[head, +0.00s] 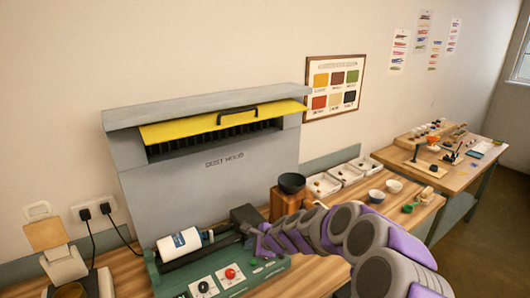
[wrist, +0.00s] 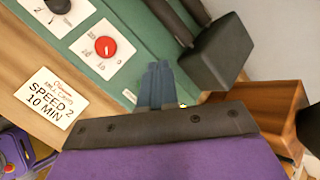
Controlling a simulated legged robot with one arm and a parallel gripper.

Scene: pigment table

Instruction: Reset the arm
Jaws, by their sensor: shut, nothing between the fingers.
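My purple and grey arm reaches in from the lower right of the head view. My gripper (head: 252,238) is at the right part of the green roller machine (head: 238,284), near its dark block. In the wrist view my gripper (wrist: 157,72) is shut and empty, its blue-grey fingers together over the green panel. A red button (wrist: 105,46) and a black knob (wrist: 58,5) lie to the left of the fingers. The dark block (wrist: 220,55) is to their right. I cannot tell whether the fingers touch the panel.
A white jar (head: 179,244) lies on the rollers. The grey dust hood (head: 210,185) with a yellow flap (head: 215,124) stands behind. A wooden grinder (head: 283,205) with a black bowl stands close to my arm. White trays (head: 325,185) and small bowls (head: 376,196) are farther right.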

